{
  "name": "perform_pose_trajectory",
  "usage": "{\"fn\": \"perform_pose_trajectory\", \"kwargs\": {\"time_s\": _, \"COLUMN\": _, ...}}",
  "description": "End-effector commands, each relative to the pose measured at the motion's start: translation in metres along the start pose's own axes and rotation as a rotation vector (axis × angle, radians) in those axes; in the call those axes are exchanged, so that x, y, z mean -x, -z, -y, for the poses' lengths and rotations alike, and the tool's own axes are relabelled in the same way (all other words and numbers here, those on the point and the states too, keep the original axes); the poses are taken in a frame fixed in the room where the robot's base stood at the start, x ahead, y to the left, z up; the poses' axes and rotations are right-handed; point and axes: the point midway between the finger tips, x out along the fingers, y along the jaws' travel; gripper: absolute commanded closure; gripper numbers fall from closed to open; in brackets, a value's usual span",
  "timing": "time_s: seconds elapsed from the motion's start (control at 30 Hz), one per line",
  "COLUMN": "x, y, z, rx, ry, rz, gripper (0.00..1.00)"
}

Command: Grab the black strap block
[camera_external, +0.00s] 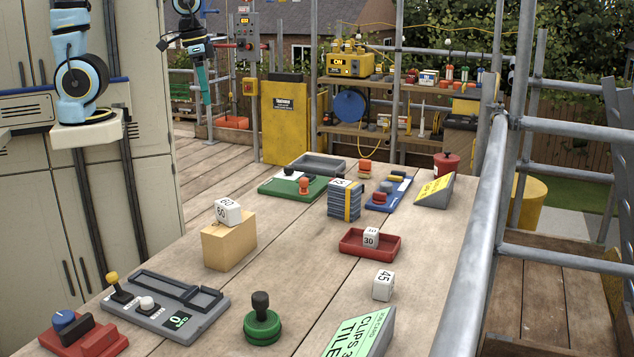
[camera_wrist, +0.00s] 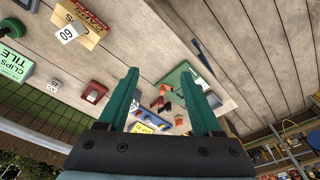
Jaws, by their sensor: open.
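No label marks a black strap block, so I cannot tell for certain which thing it is. A black bar-shaped block (camera_external: 75,334) lies on a red base at the front left in the external view. A dark slatted block (camera_external: 341,203) with a yellow strap stands mid-table. A small black-topped piece (camera_external: 289,171) sits on the green board (camera_external: 270,186). My gripper (camera_external: 207,104) hangs high behind the table's left side, far from all of these. In the wrist view my gripper (camera_wrist: 160,72) has its teal fingers spread, with nothing held.
A wooden block (camera_external: 230,246) carries a white cube marked 60. A red tray (camera_external: 354,249) holds a cube marked 30. Scaffold rails (camera_external: 480,230) edge the right side.

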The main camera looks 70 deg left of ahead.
Motion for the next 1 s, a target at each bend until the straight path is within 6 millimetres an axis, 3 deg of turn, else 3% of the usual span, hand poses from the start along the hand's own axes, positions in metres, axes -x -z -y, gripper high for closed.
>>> {"fn": "perform_pose_trajectory", "kwargs": {"time_s": 0.03, "x": 0.013, "y": 0.003, "z": 0.000, "rx": -0.001, "ry": 0.000, "rz": -0.009, "gripper": 0.34}}
{"fn": "perform_pose_trajectory", "kwargs": {"time_s": 0.1, "x": -0.005, "y": 0.011, "z": 0.003, "rx": 0.021, "ry": -0.002, "rz": -0.009, "gripper": 0.34}}
{"fn": "perform_pose_trajectory", "kwargs": {"time_s": 0.47, "x": -0.046, "y": 0.072, "z": 0.025, "rx": 0.153, "ry": 0.002, "rz": -0.068, "gripper": 0.34}}
{"fn": "perform_pose_trajectory", "kwargs": {"time_s": 0.73, "x": -0.098, "y": 0.150, "z": 0.065, "rx": 0.321, "ry": 0.053, "rz": -0.164, "gripper": 0.34}}
{"fn": "perform_pose_trajectory", "kwargs": {"time_s": 1.0, "x": -0.127, "y": 0.225, "z": 0.106, "rx": 0.471, "ry": 0.152, "rz": -0.309, "gripper": 0.34}}
